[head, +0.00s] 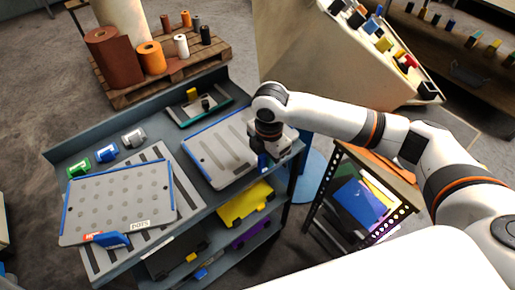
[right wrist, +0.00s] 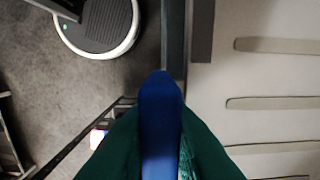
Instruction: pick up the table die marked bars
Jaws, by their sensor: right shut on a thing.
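A grey die plate with long bar-shaped slots and blue edging (head: 215,152) lies on the workbench. The right wrist view shows its pale slotted face (right wrist: 275,75) on the right. Any label on it is hidden. My right gripper (head: 270,165) is at the plate's right end, pointing down. In the right wrist view, its dark green fingers (right wrist: 160,140) are shut on a blue handle (right wrist: 160,110) at the plate's edge. My left gripper is not in view. Another plate, labelled DOTS (head: 120,200), with round marks and a blue handle, lies at the left over a striped grey sheet (head: 105,262).
Green, blue and grey blocks (head: 106,153) stand at the bench's back left. A dark tray (head: 207,108) lies behind the slotted plate. Yellow (head: 245,204) and purple items lie on shelves below. A rack (head: 365,200) stands right of the bench. Foil rolls (head: 151,57) stand on a pallet behind.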

